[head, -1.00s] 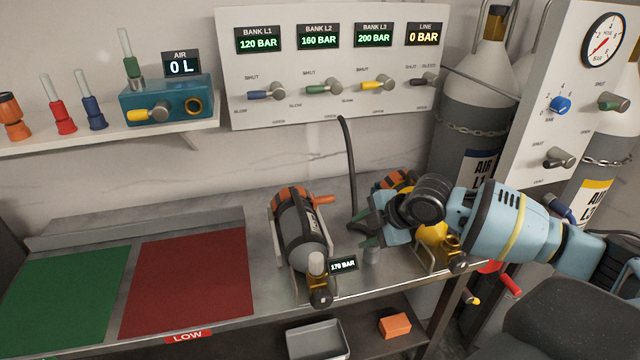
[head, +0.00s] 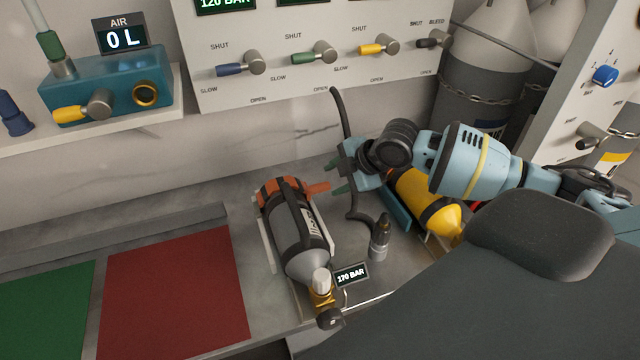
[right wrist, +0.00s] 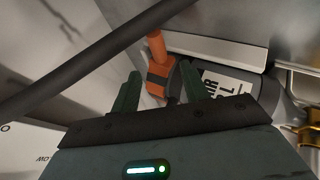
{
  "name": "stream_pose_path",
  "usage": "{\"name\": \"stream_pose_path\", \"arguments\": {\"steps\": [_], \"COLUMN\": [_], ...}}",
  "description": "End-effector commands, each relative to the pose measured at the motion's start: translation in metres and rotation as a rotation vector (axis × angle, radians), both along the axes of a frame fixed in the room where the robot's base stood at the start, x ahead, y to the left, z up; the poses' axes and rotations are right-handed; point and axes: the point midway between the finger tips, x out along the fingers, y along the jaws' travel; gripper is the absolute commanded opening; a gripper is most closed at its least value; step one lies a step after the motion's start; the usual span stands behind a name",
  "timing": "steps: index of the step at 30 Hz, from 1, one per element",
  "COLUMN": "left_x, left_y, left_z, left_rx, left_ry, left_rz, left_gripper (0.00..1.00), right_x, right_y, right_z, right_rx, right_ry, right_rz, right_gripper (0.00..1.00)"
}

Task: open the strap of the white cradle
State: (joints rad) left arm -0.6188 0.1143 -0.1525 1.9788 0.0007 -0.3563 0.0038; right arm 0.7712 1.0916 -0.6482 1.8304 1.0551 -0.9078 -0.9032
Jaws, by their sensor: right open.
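The white cradle (head: 268,246) stands on the bench and holds a grey cylinder (head: 293,232). An orange strap (head: 281,188) crosses the cylinder's far end, and its orange lever (head: 317,188) sticks out to the right. In the right wrist view the lever (right wrist: 156,44) lies ahead of my fingers, and the strap's dark buckle shows below it. My right gripper (head: 334,177) is open, just right of the lever's tip, with its two green fingers pointing left. The fingers also show in the right wrist view (right wrist: 150,85), apart and empty. My left gripper is out of view.
A black hose (head: 345,140) hangs just behind my right gripper and crosses the right wrist view. A yellow cylinder (head: 425,205) lies under my right arm. A dark connector (head: 380,238) stands in front. Red (head: 175,280) and green mats lie left.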

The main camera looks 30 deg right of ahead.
Motion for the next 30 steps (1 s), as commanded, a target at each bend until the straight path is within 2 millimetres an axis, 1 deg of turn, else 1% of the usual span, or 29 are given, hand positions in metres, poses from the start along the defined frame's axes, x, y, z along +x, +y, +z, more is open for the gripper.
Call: {"name": "stream_pose_path", "arguments": {"steps": [1, 6, 12, 17, 25, 30], "left_x": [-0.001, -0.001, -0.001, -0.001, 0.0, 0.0], "left_y": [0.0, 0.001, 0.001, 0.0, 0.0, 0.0], "left_z": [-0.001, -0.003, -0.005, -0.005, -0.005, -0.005], "left_rx": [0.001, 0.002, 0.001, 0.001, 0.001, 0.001], "left_ry": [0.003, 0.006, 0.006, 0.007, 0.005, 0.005], "left_rz": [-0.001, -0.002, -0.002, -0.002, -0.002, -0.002], "left_gripper": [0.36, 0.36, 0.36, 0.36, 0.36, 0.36], "right_x": [0.004, 0.02, 0.034, 0.039, 0.04, 0.04], "right_y": [0.003, 0.01, 0.015, 0.017, 0.017, 0.017], "right_z": [-0.007, -0.027, -0.045, -0.052, -0.052, -0.052], "right_rx": [0.004, 0.004, 0.001, 0.0, -0.001, -0.001], "right_ry": [0.002, 0.002, 0.001, 0.0, 0.0, 0.0], "right_rz": [0.0, 0.0, 0.0, 0.0, 0.001, 0.001], "right_gripper": [0.45, 0.45, 0.45, 0.45, 0.45, 0.23]}}
